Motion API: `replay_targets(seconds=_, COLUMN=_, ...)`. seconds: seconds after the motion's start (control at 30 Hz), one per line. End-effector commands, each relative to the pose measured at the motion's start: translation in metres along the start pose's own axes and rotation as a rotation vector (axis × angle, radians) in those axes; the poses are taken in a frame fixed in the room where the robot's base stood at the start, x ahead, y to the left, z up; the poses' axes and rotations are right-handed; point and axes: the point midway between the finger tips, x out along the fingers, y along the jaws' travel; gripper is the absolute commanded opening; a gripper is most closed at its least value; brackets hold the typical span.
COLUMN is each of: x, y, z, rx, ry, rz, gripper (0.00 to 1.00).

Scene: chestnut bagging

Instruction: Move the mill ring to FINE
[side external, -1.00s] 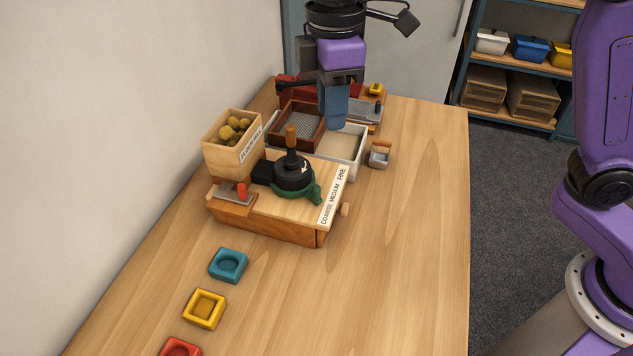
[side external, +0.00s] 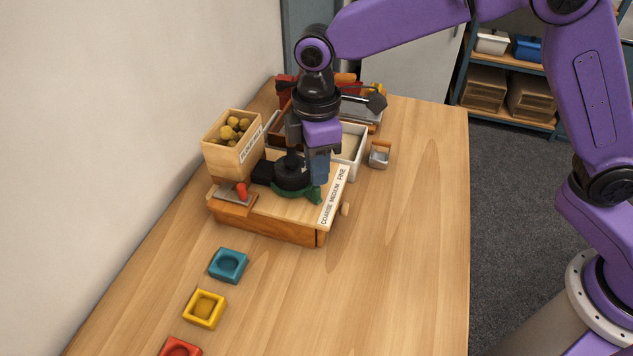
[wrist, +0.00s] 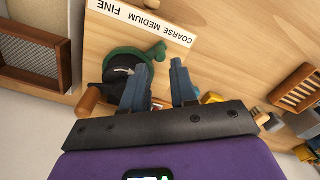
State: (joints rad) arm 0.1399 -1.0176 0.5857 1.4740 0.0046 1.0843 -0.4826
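The mill ring (side external: 296,191) is a green ring around the base of the black mill (side external: 290,172). Its tab (wrist: 157,50) points towards the COARSE end of the white label strip (side external: 334,195), which reads COARSE, MEDIUM, FINE. The strip also shows in the wrist view (wrist: 150,24). My gripper (side external: 318,182) is over the mill's right side, close above the tab. In the wrist view its two blue fingers (wrist: 161,72) are apart with nothing held between them. The tab shows just beyond the left finger; contact cannot be told. My gripper hides part of the mill and its handle.
A wooden box of chestnuts (side external: 232,146) stands left of the mill. A cream tray (side external: 351,150) and a small metal scoop (side external: 379,155) are behind and right. Teal (side external: 228,265), yellow (side external: 204,309) and red (side external: 180,347) holders lie in front. The table's right side is clear.

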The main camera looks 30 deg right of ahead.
Motion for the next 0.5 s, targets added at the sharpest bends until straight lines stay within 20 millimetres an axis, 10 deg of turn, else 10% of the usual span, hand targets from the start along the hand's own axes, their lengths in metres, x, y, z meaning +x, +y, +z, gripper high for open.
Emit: replay_targets(seconds=0.5, x=0.051, y=0.000, z=0.000, rx=0.000, ry=0.000, rz=0.000, gripper=0.27)
